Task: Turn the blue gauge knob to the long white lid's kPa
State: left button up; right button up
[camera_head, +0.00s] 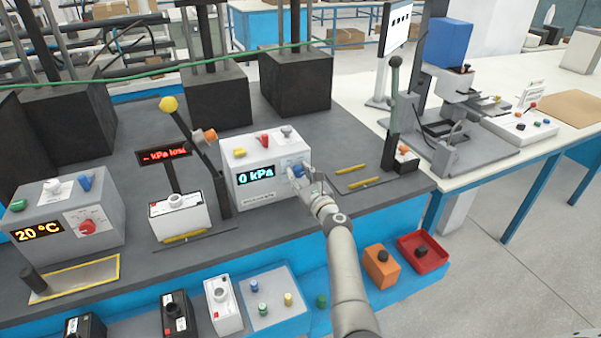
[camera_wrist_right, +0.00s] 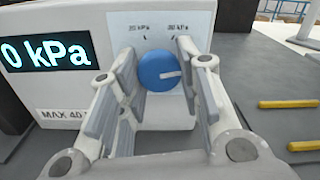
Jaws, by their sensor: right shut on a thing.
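The blue gauge knob (camera_wrist_right: 157,71) sits on the front of a white box (camera_head: 232,168) whose display (camera_head: 256,175) reads 0 kPa. The white mark on the knob points to the right. Two scale marks above it appear to read 25 kPa and 30 kPa. My right gripper (camera_head: 304,176) is shut on the blue knob, one finger on each side, in the right wrist view (camera_wrist_right: 157,66). I cannot pick out the long white lid with certainty. My left gripper is not in view.
A grey box (camera_head: 65,205) showing 20 °C stands at the left. A red-lettered display (camera_head: 164,154) and a yellow-topped lever (camera_head: 169,104) are left of the gauge box. Yellow sticks (camera_head: 363,183) lie to its right. Small batteries and a red tray (camera_head: 440,262) are in front, lower.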

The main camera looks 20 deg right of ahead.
jog(key=shift+f+m+p, duration=0.1)
jog(key=shift+m+p, duration=0.25)
jog(key=shift+m, duration=0.75)
jog(key=shift+a, duration=0.1)
jog(key=o, duration=1)
jog(key=shift+r, duration=5)
